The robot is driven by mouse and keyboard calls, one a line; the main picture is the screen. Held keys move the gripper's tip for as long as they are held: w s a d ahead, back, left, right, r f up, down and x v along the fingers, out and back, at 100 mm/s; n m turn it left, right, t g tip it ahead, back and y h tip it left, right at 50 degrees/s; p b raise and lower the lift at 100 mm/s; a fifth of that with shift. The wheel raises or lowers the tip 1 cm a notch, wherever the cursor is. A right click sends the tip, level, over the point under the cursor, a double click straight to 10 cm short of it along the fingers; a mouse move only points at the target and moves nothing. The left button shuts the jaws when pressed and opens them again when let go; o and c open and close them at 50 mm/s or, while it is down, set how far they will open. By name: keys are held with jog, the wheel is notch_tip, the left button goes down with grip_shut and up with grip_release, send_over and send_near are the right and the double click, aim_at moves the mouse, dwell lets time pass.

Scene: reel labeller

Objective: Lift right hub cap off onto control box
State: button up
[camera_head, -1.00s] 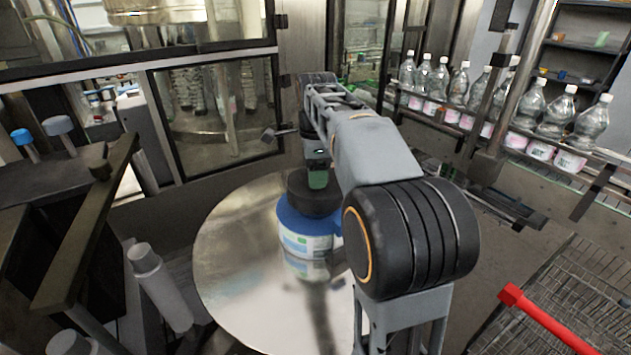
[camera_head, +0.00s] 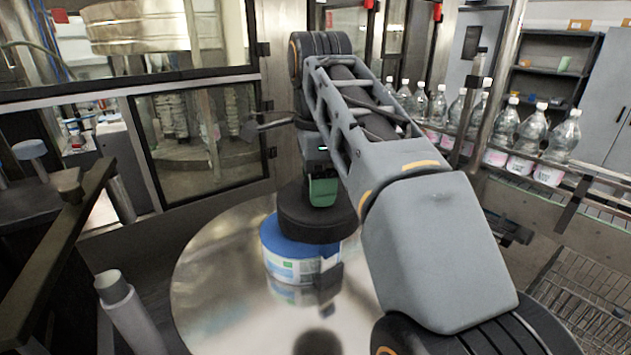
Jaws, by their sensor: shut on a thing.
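The dark round hub cap (camera_head: 309,222) hangs from my gripper (camera_head: 322,190), which ends in a green and dark block at its upper side. The fingertips are not clearly visible. The gripper is shut on the cap. The cap overlaps the blue-topped white reel (camera_head: 290,266) in the view, set a little to its right. I cannot tell how wide the gap between cap and reel is. The reel stands upright on the shiny round metal table (camera_head: 215,290). A small grey block (camera_head: 329,275) shows at the reel's right side. I cannot make out the control box.
My arm covers the table's right side. A row of clear bottles (camera_head: 507,125) stands on a rail at the right. A wire cart (camera_head: 590,285) is at the lower right. Glass-doored cabinets (camera_head: 195,135) are behind on the left. A grey cylinder (camera_head: 130,315) stands left of the table.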

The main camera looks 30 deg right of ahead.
jog(key=shift+r+p, duration=2.65)
jog(key=shift+r, duration=0.6)
jog(key=shift+a, duration=0.15)
